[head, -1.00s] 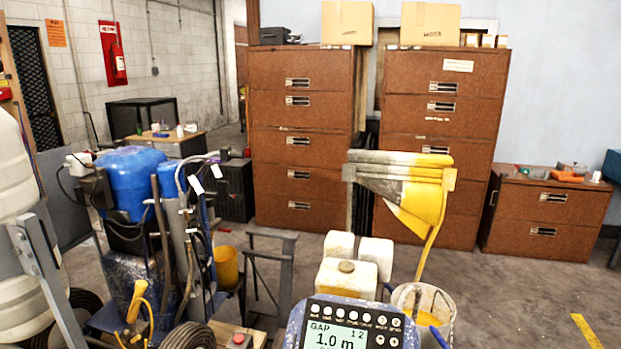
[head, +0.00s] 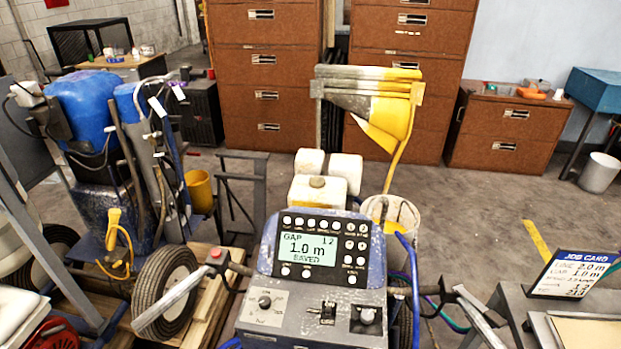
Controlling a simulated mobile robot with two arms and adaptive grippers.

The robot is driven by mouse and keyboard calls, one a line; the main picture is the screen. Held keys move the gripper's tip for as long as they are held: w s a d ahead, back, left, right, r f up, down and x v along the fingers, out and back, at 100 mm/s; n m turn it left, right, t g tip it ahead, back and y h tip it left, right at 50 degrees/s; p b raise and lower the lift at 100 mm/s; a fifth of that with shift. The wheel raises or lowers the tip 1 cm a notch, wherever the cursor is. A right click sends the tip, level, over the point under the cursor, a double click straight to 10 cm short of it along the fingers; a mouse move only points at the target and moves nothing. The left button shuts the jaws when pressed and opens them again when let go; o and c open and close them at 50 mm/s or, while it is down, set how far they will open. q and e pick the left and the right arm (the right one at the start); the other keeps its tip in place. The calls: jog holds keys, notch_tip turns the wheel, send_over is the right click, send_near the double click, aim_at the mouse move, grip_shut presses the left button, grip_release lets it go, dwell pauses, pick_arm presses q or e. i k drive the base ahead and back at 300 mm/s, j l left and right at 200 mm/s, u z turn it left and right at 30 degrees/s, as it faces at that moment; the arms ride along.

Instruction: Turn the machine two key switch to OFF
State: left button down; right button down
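A line striper console (head: 300,315) with a blue housing stands at the bottom centre. Its screen (head: 309,248) reads GAP, 1.0 m and SAVED. Below the screen, the grey panel carries a round dial (head: 265,302) at left, a small black switch (head: 323,311) in the middle and a dark block with a round knob (head: 367,315) at right. I cannot tell which of these is the key switch or where it points; the labels are too small. No "two" marking on the machine is legible. Neither gripper is in view.
A blue sprayer machine (head: 80,105) with hoses and wheels stands at left. Handlebars flank the console, with a red button (head: 215,252) near the left one. A job card (head: 572,273) stands at right on a bench. A white bucket (head: 392,212) is behind the console.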

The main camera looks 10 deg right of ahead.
aim_at(367, 316)
jog(key=k+l, duration=0.95)
jog(key=l, duration=0.1)
